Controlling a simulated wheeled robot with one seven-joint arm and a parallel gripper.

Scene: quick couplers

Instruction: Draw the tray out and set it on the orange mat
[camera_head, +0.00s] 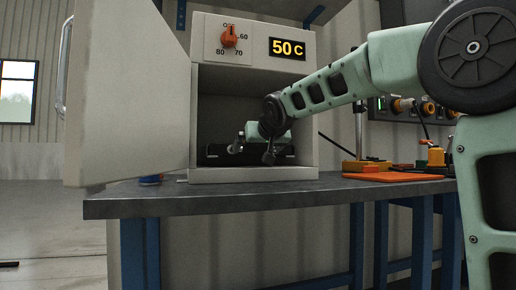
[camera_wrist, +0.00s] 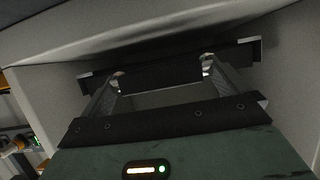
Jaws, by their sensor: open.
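The dark tray (camera_head: 288,157) sits low inside the open heating cabinet (camera_head: 250,174). In the wrist view the tray (camera_wrist: 241,54) runs across the top, with a dark bar-like part (camera_wrist: 160,77) between my fingertips. My gripper (camera_head: 252,151) reaches into the cabinet at the front of the tray. In the wrist view the gripper (camera_wrist: 162,68) is open, one finger at each end of that bar; whether they touch it I cannot tell. The orange mat (camera_head: 392,177) lies flat on the bench to the right of the cabinet and looks empty.
The cabinet door (camera_head: 128,95) stands wide open to the left. A dial (camera_head: 229,36) and a display reading 50 C (camera_head: 288,48) are above the opening. A fixture with orange blocks (camera_head: 367,166) stands behind the mat. The grey bench (camera_head: 230,198) has free room in front of the cabinet.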

